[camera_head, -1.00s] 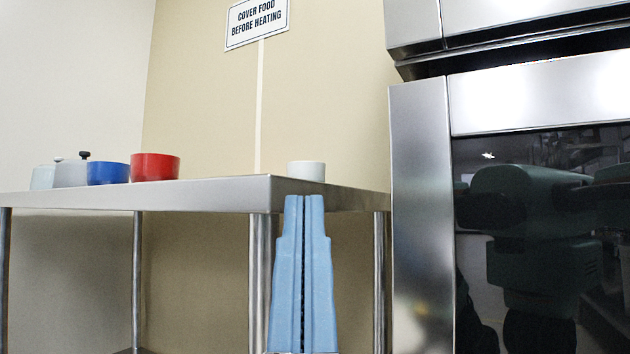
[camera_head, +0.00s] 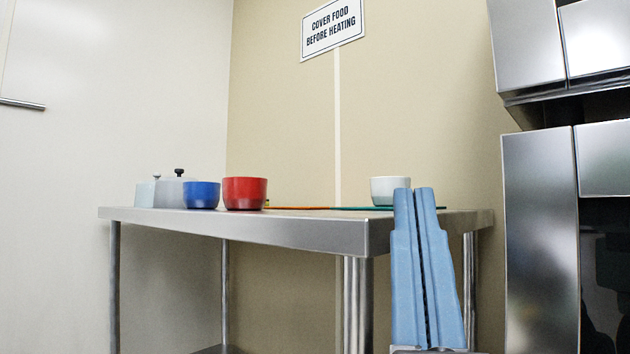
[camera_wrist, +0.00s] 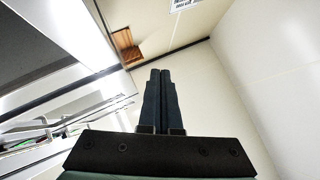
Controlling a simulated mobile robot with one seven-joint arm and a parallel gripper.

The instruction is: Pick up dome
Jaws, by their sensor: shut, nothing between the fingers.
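A grey lid-like piece with a black knob (camera_head: 176,193), possibly the dome, stands at the far left of the steel table (camera_head: 300,232). A paler grey piece (camera_head: 146,195) with a small knob is beside and partly behind it. The blue bowl (camera_head: 202,196) partly hides the darker one. My gripper (camera_head: 413,192) points upward in front of the table's right part, its two blue fingers together and empty, well right of the grey pieces. In the wrist view my gripper (camera_wrist: 160,74) also shows closed, with no table object near it.
A red bowl (camera_head: 245,194) stands right of the blue one. A white bowl (camera_head: 390,191) stands on a green mat (camera_head: 345,208) behind my fingers. A steel appliance (camera_head: 541,230) stands at the right. A wall sign (camera_head: 333,27) hangs above the table.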

